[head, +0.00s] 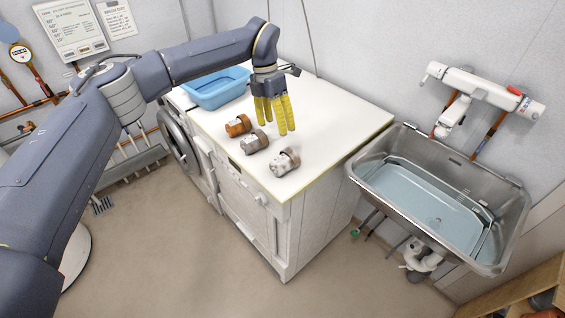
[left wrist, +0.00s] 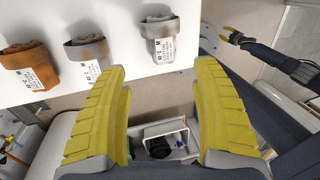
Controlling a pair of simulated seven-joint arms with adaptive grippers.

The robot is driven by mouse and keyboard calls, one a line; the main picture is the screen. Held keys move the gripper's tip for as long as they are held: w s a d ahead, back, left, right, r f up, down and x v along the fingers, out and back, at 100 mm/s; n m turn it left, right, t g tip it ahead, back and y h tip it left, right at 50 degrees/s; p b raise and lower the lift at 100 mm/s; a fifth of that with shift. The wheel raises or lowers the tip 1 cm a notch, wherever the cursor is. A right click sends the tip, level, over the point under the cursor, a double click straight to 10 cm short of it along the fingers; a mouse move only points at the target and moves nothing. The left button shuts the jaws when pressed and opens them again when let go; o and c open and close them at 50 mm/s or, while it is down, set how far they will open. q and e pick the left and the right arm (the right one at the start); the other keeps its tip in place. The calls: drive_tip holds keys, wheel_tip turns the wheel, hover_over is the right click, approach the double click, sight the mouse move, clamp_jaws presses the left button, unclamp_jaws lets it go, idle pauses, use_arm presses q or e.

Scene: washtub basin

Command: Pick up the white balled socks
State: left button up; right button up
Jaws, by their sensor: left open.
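The white balled socks (head: 285,162) lie on the white worktop near its front edge, the nearest of three balled pairs in the head view. In the left wrist view they are the rightmost pair (left wrist: 160,40), with a printed label. A grey pair (head: 254,141) and an orange-brown pair (head: 238,125) lie in a row beside them. My left gripper (head: 275,122) points down, open and empty, above the worktop behind the row, apart from the white socks. A second yellow-fingered gripper, my right one (left wrist: 232,36), shows small in the left wrist view; its opening is unclear.
A blue basin (head: 216,87) stands at the back left of the worktop. A steel sink (head: 440,200) with a wall tap (head: 485,92) is to the right, beyond a gap. Bare worktop lies right of the socks.

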sight(281, 156)
use_arm(q)
drive_tip(key=x, duration=1.4)
drive_tip(key=shift+s+f, duration=0.1)
drive_tip(key=shift+f, duration=0.1)
drive_tip(key=c, duration=0.8)
